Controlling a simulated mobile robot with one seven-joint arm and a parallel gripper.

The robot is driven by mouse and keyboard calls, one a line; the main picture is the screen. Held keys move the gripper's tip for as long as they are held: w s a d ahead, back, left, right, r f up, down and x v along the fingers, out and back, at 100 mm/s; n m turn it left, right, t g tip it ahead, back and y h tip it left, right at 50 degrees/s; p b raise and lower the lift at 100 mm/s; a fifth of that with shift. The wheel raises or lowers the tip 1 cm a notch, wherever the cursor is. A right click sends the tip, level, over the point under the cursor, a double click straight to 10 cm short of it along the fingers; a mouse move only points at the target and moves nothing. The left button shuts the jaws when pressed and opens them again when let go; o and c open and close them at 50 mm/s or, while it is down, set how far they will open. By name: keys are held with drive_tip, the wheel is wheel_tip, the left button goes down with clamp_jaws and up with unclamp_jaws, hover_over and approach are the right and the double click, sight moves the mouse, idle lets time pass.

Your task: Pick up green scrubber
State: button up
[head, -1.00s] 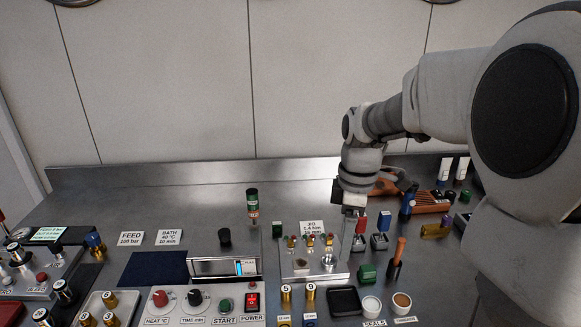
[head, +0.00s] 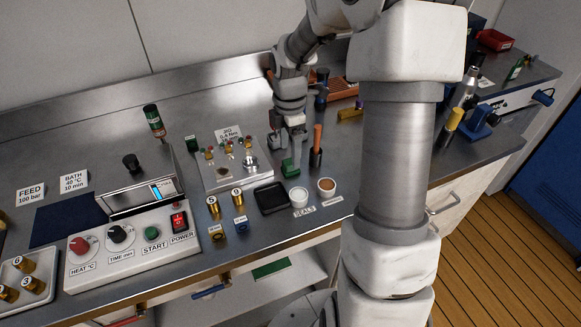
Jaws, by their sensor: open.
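A small dark green block (head: 290,167), which looks like the green scrubber, lies on the steel bench in the head view, right of the metal jig plate and behind the white cup. My gripper (head: 291,151) is open and points down directly over this block, with the fingers close to its top. I cannot tell whether the fingers touch it or straddle it.
An orange-handled tool (head: 317,145) stands upright in a dark holder just right of my gripper. A black tray (head: 271,197), a white cup (head: 298,196) and a cup with brown contents (head: 326,186) sit in front. The jig plate (head: 224,174) is close on the left.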

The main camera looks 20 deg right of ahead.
sight(290, 161)
drive_tip(key=shift+w+d+f+b, duration=0.1)
drive_tip(key=shift+w+f+b, duration=0.1)
drive_tip(key=shift+f, duration=1.25)
drive_tip(key=shift+w+d+f+b, duration=0.1)
drive_tip(key=shift+w+f, duration=0.05)
drive_tip(key=shift+f, duration=1.3)
clamp_jaws()
